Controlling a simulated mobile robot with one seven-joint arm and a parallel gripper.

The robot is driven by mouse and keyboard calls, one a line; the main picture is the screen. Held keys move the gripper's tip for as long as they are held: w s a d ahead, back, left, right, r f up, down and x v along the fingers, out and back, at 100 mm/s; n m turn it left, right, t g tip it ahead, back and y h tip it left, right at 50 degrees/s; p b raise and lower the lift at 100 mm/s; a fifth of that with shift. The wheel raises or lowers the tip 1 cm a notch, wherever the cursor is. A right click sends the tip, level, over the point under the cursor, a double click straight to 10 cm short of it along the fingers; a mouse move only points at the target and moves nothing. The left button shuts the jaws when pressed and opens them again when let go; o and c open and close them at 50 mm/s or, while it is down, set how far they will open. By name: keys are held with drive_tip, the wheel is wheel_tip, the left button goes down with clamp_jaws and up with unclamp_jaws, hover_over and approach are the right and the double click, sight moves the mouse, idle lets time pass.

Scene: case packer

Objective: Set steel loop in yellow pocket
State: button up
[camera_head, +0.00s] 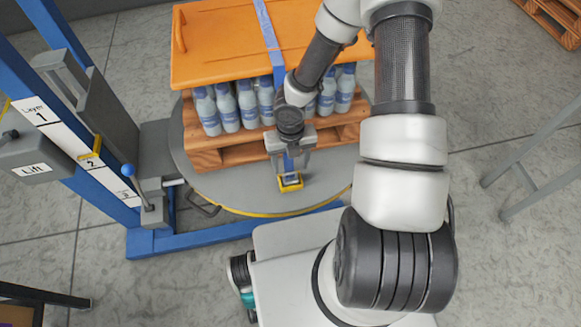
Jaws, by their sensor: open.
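The yellow pocket (291,184) sits at the front edge of the grey round turntable, below the pallet. My gripper (289,165) points down just above and behind it, with its jaws open. A blue strap (268,32) runs over the orange top board and down the front of the load. Its lower part shows between the gripper fingers, just above the yellow pocket. I cannot make out the steel loop; the gripper covers the strap's lower end. Whether anything touches the jaws is too small to tell.
Bottles (228,108) stand on a wooden pallet (205,158) under an orange board (215,45). A blue lift frame (85,165) with labelled levels and a blue-knobbed lever (129,171) stands at left. A dark handle (203,207) projects from the turntable (240,190).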

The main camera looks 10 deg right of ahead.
wheel_tip(320, 180, up, 7)
drive_tip(key=p, duration=0.2)
wheel_tip(320, 180, up, 12)
drive_tip(key=r+m+t+h, duration=0.1)
drive_tip(key=m+h, duration=0.2)
drive_tip(key=m, duration=0.6)
hover_over(291, 173)
drive_tip(key=w+d, duration=0.2)
drive_tip(key=d, duration=0.5)
wheel_tip(291, 173, up, 8)
drive_tip(key=s+d+m+t, duration=0.1)
drive_tip(key=s+d+m, duration=0.1)
drive_tip(key=m, duration=0.5)
drive_tip(key=s+a+r+m+t+y, duration=0.1)
drive_tip(key=s+a+r+m+t, duration=0.1)
drive_tip(key=s+r+m, duration=0.4)
drive_tip(key=s+a+r+m+t+y, duration=0.1)
drive_tip(key=s+a+r+m, duration=0.3)
drive_tip(key=r+m, duration=0.7)
drive_tip(key=s+m+y, duration=0.1)
drive_tip(key=s+m, duration=0.1)
drive_tip(key=m, duration=0.1)
drive_tip(key=shift+a+r+t, duration=0.2)
drive_tip(key=shift+r+t, duration=0.2)
drive_tip(key=shift+s+f, duration=0.15)
